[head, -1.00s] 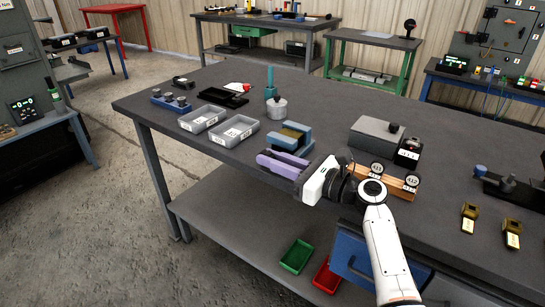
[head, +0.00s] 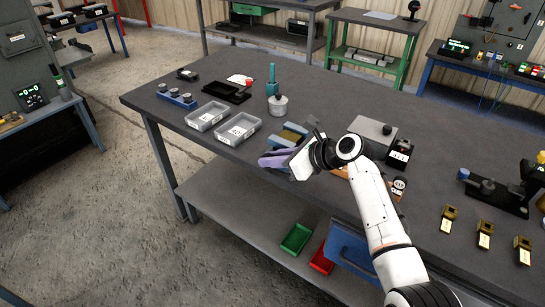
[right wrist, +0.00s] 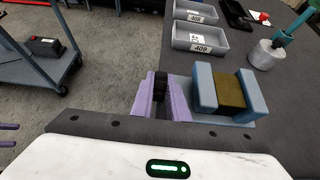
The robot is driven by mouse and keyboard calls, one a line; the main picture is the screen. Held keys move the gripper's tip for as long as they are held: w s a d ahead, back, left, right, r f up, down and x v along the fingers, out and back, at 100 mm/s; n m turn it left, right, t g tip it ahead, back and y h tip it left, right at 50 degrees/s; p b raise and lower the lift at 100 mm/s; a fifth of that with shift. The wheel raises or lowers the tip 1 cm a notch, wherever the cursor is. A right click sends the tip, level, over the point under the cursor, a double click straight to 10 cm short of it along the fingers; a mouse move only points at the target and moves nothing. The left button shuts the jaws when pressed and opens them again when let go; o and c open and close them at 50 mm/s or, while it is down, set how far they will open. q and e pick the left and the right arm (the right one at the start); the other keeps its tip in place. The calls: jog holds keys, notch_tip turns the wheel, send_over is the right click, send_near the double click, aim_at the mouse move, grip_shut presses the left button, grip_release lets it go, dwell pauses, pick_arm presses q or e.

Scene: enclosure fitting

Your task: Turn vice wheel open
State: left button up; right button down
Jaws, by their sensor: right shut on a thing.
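The vice (head: 294,133) is blue with a brownish-yellow block between its jaws, and stands near the table's front edge. It also shows in the right wrist view (right wrist: 205,96). My right gripper (head: 276,159) has purple fingers, which lie in front of the vice. In the right wrist view these fingers (right wrist: 163,98) are shut on the black vice wheel (right wrist: 160,82), beside the vice. The head view hides the wheel behind the gripper. Two purple bars at the left edge of the right wrist view look like my left gripper's fingers (right wrist: 8,135), apart and empty.
Two grey labelled bins (head: 238,129) stand left of the vice, with a round metal pot (head: 278,108) behind it. A grey box (head: 370,133) stands to its right. Green (head: 296,239) and red (head: 320,262) trays lie on the lower shelf. The table's front edge is close.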

jog(key=shift+f+g+h, duration=0.1)
jog(key=shift+g+h, duration=0.2)
jog(key=shift+h, duration=0.1)
jog(key=c, duration=1.7)
grip_release()
jog(key=shift+r, duration=0.2)
jog(key=v, duration=1)
jog(key=shift+s+d, duration=0.1)
